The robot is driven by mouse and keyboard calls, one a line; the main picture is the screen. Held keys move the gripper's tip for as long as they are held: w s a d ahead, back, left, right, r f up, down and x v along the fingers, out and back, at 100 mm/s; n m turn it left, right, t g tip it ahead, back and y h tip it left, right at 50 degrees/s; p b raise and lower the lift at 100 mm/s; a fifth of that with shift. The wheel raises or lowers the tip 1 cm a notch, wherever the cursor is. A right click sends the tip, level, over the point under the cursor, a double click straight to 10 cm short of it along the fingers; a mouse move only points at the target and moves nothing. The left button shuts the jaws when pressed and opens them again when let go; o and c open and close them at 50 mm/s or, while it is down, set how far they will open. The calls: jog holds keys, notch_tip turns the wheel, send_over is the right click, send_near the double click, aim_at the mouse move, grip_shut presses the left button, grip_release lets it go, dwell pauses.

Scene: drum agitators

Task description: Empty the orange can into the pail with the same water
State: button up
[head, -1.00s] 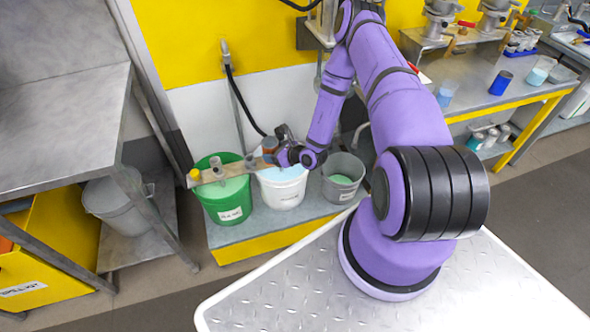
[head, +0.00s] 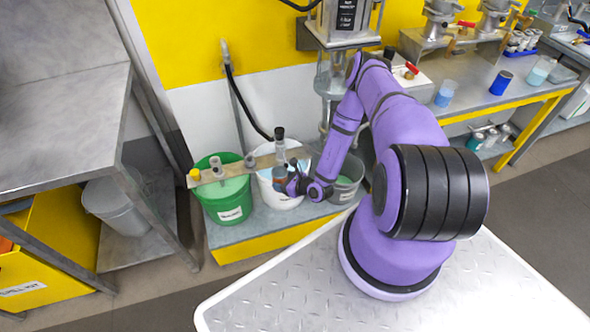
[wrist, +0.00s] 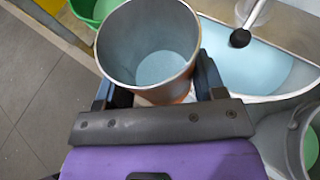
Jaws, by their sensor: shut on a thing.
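My gripper (head: 288,184) is shut on the orange can (head: 280,176), seen from above in the wrist view (wrist: 168,92). The can is copper outside and grey inside, roughly upright, with light blue liquid at its bottom. It is in front of, and partly over, the white pail (head: 281,202), which holds light blue liquid; this pail is at the right in the wrist view (wrist: 285,97). A green pail (head: 228,214) with green liquid stands to the left. A grey pail (head: 345,193) with green liquid stands to the right, partly hidden by my arm.
A board (head: 240,169) with upright stubs and a yellow knob (head: 195,174) spans the green and white pails. A dark-topped rod (head: 279,146) stands behind the can. A metal table (head: 60,120) is at the left.

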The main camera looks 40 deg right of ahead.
jog(key=shift+w+d+f+m+y, duration=0.2)
jog(key=shift+d+f+m+y, duration=0.25)
jog(key=shift+m, duration=0.25)
jog(key=shift+w+d+r+m+g+y, duration=0.25)
jog(key=shift+d+r+m+y, duration=0.3)
jog(key=shift+m, duration=0.2)
jog(key=shift+w+d+r+m+g+y, duration=0.3)
jog(key=shift+d+r+m+y, duration=0.2)
jog(key=shift+m, duration=0.3)
jog(key=shift+w+d+r+m+g+y, duration=0.25)
jog(key=shift+d+r+m+y, duration=0.3)
jog(key=shift+m, duration=0.2)
jog(key=shift+f+m+y, duration=0.6)
jog(key=shift+m+y, duration=0.15)
jog(key=shift+m, duration=0.45)
jog(key=shift+r+m+y+p, duration=0.35)
jog(key=shift+r+m+y, duration=0.1)
jog(key=shift+m, duration=0.25)
dwell(0.5)
jog(key=shift+w+d+r+m+y, duration=0.4)
jog(key=shift+d+r+m+y, duration=0.1)
jog(key=shift+d+m, duration=0.25)
dwell(1.9)
